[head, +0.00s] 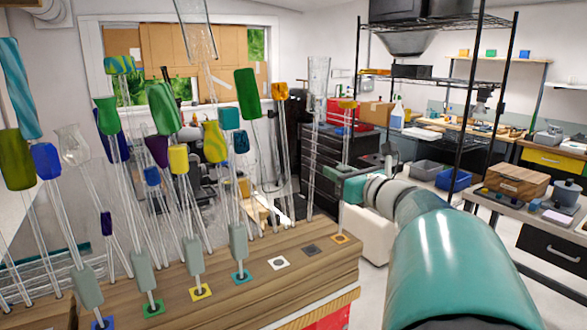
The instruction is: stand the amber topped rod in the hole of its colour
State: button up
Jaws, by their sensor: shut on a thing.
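My gripper (344,177) is at the far right end of the wooden bench, at the end of my teal arm. It is shut on a clear rod with an amber top (347,104). The rod looks roughly upright, with its top above the jaws; I cannot make out its lower end. The amber-ringed hole (340,238) is at the right end of a row on the bench (250,295), below my gripper in the picture. No rod shows in that hole.
Rods with grey sleeves stand at the blue, green, yellow and teal (241,276) holes. White (279,263) and dark grey (311,250) holes are empty. Many tall glass pieces crowd the left, one with an orange top (280,91). A black wire rack (436,90) stands behind my arm.

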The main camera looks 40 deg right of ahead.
jog(key=shift+s+f, duration=0.15)
jog(key=shift+f, duration=3)
jog(key=o, duration=1.1)
jog(key=s+a, duration=0.1)
jog(key=s, duration=1.2)
jog(key=shift+s+a, duration=0.25)
jog(key=shift+s, duration=0.1)
jog(key=shift+a+f, duration=0.1)
